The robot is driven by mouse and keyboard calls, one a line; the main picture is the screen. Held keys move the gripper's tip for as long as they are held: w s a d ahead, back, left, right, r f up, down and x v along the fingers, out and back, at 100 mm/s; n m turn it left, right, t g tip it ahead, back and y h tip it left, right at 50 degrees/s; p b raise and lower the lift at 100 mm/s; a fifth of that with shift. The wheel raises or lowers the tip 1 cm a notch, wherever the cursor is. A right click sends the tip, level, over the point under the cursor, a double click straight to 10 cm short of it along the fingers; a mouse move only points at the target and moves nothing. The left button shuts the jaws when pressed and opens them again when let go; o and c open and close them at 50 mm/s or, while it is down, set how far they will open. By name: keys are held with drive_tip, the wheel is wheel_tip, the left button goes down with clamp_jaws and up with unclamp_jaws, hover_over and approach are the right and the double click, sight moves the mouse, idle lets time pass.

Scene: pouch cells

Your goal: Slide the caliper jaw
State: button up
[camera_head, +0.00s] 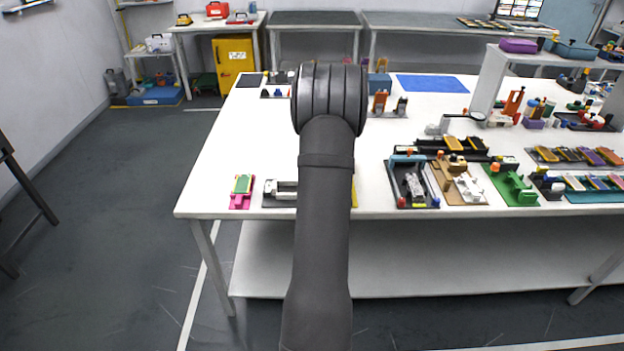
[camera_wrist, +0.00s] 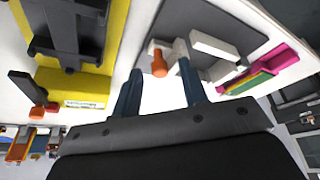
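In the wrist view, a dark grey plate (camera_wrist: 222,22) carries pale blocks (camera_wrist: 213,45) and an orange knob (camera_wrist: 160,66). It looks like the caliper, though I cannot be sure which part is the sliding jaw. The plate also shows in the head view (camera_head: 270,202), at the table's front edge, partly hidden by my arm. My gripper (camera_wrist: 160,78) is open, with its two blue fingers apart. White table shows between them, and the orange knob appears just beyond the fingertips. Whether a finger touches anything is unclear. In the head view my arm hides the gripper.
A pink fixture with a green and yellow piece (camera_head: 241,187) stands left of the plate. A yellow fixture with a dark clamp (camera_wrist: 75,50) lies on the plate's other side. Several fixtures crowd the table's right. The white table (camera_head: 225,150) is clear at left.

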clamp_jaws()
drive_tip(key=shift+a, duration=1.5)
unclamp_jaws()
drive_tip(key=shift+r, duration=0.15)
drive_tip(key=v, duration=1.7)
drive_tip(key=shift+d, duration=0.1)
drive_tip(key=x, duration=1.7)
